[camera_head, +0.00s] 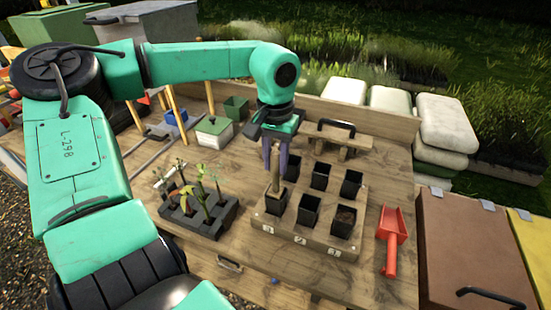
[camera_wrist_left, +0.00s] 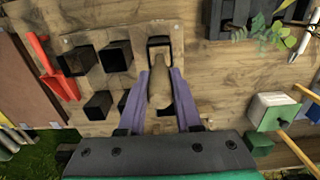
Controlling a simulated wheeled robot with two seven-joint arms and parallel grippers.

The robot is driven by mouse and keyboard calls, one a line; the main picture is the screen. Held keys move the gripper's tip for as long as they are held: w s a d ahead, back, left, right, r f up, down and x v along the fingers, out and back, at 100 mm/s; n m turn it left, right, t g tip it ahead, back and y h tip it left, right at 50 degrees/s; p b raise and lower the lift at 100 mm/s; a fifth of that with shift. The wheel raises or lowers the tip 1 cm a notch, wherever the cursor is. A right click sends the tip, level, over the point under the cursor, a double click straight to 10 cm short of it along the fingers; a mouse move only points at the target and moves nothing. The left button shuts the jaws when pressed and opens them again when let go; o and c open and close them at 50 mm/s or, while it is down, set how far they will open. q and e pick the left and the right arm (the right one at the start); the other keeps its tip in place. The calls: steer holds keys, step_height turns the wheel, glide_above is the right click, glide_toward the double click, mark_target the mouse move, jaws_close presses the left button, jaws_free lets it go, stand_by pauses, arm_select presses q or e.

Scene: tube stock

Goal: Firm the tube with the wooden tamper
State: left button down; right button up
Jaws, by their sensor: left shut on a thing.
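My left gripper (camera_head: 275,150) has purple fingers closed around an upright wooden tamper (camera_head: 275,176). In the left wrist view the tamper (camera_wrist_left: 160,85) sits between the fingers and points at a black square tube (camera_wrist_left: 158,44). In the head view this is the front-left tube (camera_head: 275,204) of the wooden rack (camera_head: 323,242), near label 1. The tamper's lower end is at the tube's mouth; I cannot tell how far inside it is. The front-right tube (camera_head: 343,222) shows brown soil. My right gripper is not in view.
A dark tray of seedlings (camera_head: 205,219) stands left of the rack. A red scoop (camera_head: 391,238) lies to the right. A wooden piece with a black handle (camera_head: 337,138) stands behind. A green-lidded box (camera_head: 214,132) is at the back left.

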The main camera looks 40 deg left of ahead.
arm_select(q)
steer(key=shift+r+p, duration=3.35)
steer(key=shift+r, duration=1.4)
